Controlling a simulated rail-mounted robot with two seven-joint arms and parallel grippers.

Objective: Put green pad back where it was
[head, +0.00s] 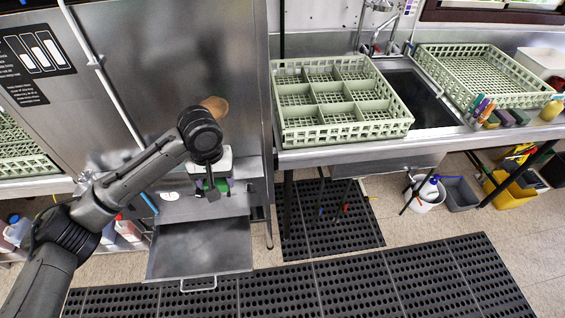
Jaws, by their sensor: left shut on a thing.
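The green pad (220,185) shows only in part at my left gripper (210,188), in front of the steel machine and above its open drawer. My left gripper is shut on the green pad. The fingers and wrist hide much of it, and a small purple patch shows beside it. My right gripper is not in view.
A steel drawer (200,250) is pulled out low, below the gripper. A divided green rack (340,128) stands on the counter, with a sink (420,100) and an open green rack (490,85) to its right. Small coloured items (485,108) sit at the counter's front edge. Black mats cover the floor.

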